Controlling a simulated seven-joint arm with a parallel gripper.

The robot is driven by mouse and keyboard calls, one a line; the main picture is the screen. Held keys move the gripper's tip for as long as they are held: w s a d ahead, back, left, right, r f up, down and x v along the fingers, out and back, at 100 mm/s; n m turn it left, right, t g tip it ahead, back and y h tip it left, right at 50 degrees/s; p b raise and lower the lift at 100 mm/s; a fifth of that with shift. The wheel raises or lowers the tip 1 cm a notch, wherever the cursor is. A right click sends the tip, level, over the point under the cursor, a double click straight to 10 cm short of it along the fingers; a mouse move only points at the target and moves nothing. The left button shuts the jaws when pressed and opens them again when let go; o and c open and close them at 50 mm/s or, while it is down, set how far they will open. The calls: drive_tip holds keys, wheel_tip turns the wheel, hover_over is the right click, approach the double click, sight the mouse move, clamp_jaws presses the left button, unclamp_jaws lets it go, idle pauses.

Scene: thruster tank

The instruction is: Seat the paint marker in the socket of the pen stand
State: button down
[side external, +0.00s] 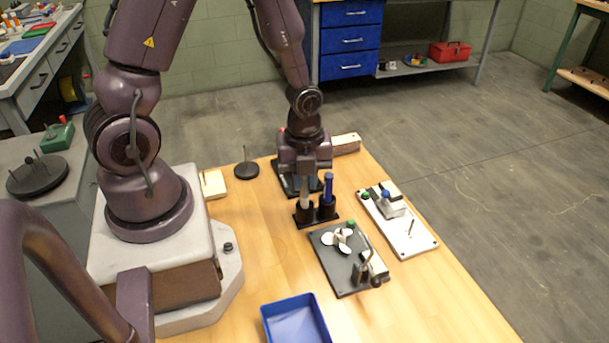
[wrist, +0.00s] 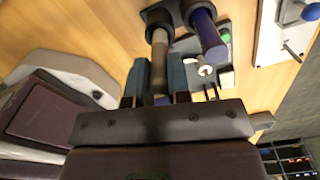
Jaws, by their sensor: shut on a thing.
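The paint marker (side external: 305,193) is a slim, pale grey rod standing about upright. My gripper (side external: 307,176) is shut on its upper part, above the pen stand. The black pen stand (side external: 316,221) has two round sockets on a flat base. The marker's lower end meets the left socket (side external: 304,212) and appears to be inside its mouth; its depth is hidden. In the wrist view the marker (wrist: 160,50) runs from between the fingers of my gripper (wrist: 159,75) to the socket rim (wrist: 157,13). A blue marker (side external: 328,187) stands in the other socket, also in the wrist view (wrist: 207,36).
A dark plate with a white three-bladed propeller (side external: 343,239) lies in front of the stand. A white plate (side external: 407,238) with fixtures lies to its right. A blue tray (side external: 295,319) is nearer the camera. A dark plate (side external: 283,180) lies behind the stand.

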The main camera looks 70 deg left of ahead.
drive_tip(key=shift+f, duration=0.25)
drive_tip(key=shift+f, duration=0.4)
drive_tip(key=shift+f, duration=0.3)
idle(0.4)
drive_tip(key=c, duration=1)
unclamp_jaws()
wheel_tip(320, 180, up, 17)
